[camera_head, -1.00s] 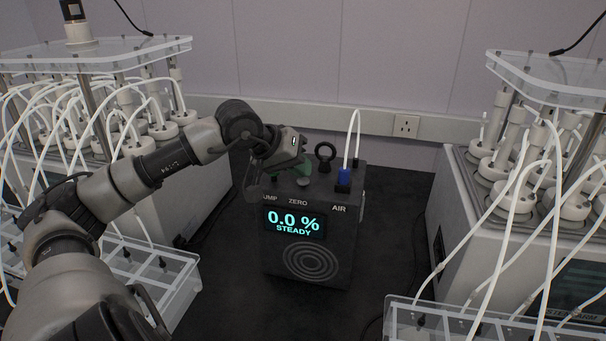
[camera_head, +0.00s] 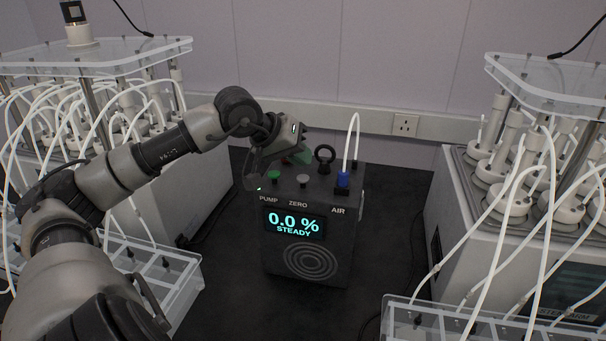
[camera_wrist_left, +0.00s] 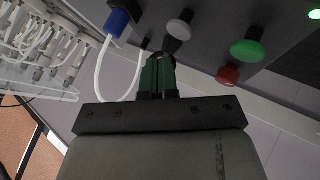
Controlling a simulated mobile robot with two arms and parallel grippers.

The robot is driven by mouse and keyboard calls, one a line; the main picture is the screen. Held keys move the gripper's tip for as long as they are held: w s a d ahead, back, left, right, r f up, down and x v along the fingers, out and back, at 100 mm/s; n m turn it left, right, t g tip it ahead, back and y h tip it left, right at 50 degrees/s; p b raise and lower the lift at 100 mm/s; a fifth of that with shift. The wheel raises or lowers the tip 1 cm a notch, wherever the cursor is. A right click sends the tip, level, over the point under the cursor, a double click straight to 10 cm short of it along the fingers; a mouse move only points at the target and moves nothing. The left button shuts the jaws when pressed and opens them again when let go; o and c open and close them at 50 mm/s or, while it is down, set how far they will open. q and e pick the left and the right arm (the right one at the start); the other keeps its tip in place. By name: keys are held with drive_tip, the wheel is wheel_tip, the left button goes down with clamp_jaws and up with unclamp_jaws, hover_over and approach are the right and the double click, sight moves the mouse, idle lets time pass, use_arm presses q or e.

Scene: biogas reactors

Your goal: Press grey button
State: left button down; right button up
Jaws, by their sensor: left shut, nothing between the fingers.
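The grey button (camera_head: 303,180) stands on top of the dark box (camera_head: 283,262), above the ZERO label. It also shows in the left wrist view (camera_wrist_left: 180,25), on a dark stem. My left gripper (camera_head: 303,158) is shut and empty. Its green fingertips (camera_wrist_left: 158,62) are behind and above the grey button, apart from it, close to the black ring (camera_head: 325,156). The green button (camera_head: 274,175) stands left of the grey one, above PUMP. The display reads 0.0 % STEADY. My right gripper is out of view.
A blue connector (camera_head: 343,179) with a white tube stands at the box's right side. Reactor units with many white tubes flank the box at left and right (camera_head: 500,240). Clear racks (camera_head: 150,265) stand in front.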

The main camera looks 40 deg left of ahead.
sight(300, 176)
use_arm(q)
wheel_tip(300, 176, up, 4)
drive_tip(key=p, duration=0.3)
drive_tip(key=shift+r, duration=0.2)
drive_tip(key=shift+f, duration=0.1)
idle(0.6)
